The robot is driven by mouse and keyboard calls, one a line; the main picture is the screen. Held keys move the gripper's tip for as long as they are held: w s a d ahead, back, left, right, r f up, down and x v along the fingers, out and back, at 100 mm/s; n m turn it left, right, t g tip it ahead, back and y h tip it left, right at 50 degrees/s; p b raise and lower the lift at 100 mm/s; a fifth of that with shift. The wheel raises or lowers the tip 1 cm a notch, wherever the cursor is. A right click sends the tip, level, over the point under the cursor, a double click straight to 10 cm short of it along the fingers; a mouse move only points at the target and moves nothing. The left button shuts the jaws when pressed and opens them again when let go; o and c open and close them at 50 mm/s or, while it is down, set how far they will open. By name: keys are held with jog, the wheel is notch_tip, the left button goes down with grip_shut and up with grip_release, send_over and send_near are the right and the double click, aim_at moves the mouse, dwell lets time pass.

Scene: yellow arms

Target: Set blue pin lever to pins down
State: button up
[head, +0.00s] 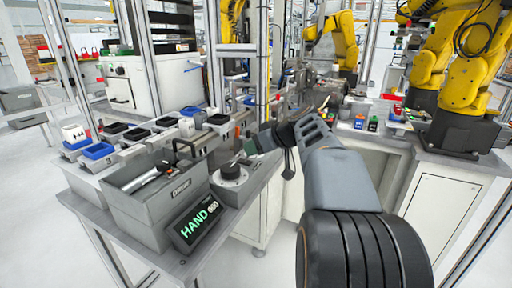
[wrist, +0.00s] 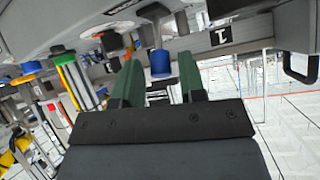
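My gripper (wrist: 158,72) has two green fingers spread apart, one on each side of the blue knob in the picture. I cannot tell whether the knob is between the fingertips or just beyond them; no contact shows. In the head view my gripper (head: 258,142) is over the workbench behind the round dial, and my arm hides the blue knob.
A grey open bin (head: 135,207) and a display reading HAND (head: 198,222) stand at the bench's front. A round dial (head: 233,174) is beside them. In the wrist view, green (wrist: 62,57) and orange (wrist: 109,41) parts lie to the left. Yellow robot arms (head: 470,70) stand behind.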

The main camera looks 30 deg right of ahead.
jog(key=shift+o, duration=0.6)
jog(key=p+v, duration=0.2)
jog(key=v, duration=1.2)
jog(key=shift+w+a, duration=0.1)
jog(key=s+a+f+m+g+h+p, duration=0.1)
jog(key=s+a+f+g+h+p, duration=0.1)
jog(key=a+p, duration=0.8)
jog(key=s+a+f+m+g+h+p, duration=0.2)
jog(key=s+a+g+p, duration=0.2)
jog(key=a+p, duration=0.5)
jog(key=shift+s+a+g+h+p, duration=0.3)
jog(key=shift+s+a+h+p, duration=0.1)
jog(key=shift+s+p, duration=0.5)
